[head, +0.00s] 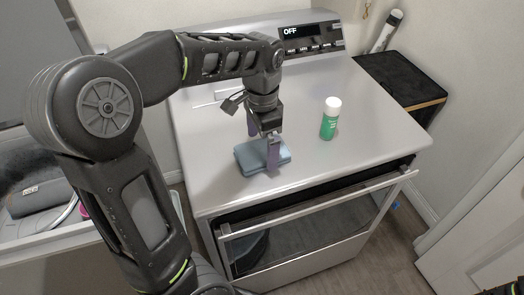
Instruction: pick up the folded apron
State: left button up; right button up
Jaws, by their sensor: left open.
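Whether the fingers touch the cloth cannot be told. Of my right arm only a small dark part shows at the bottom right corner; its gripper is not seen.
A green bottle with a white cap (330,119) stands right of the apron on the washer top. The control panel (305,38) reads OFF at the back. A dark-topped box (398,77) is at the right. A counter with a sink (40,205) is at the left.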

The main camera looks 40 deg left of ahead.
aim_at(262, 149)
pick_arm(q)
jog(key=shift+f, duration=0.55)
jog(key=shift+c, duration=0.4)
jog(key=c, duration=1.4)
jog(key=shift+r, duration=0.15)
jog(key=shift+c, duration=0.2)
notch_tip(262, 149, up, 10)
jog(key=shift+p, duration=0.35)
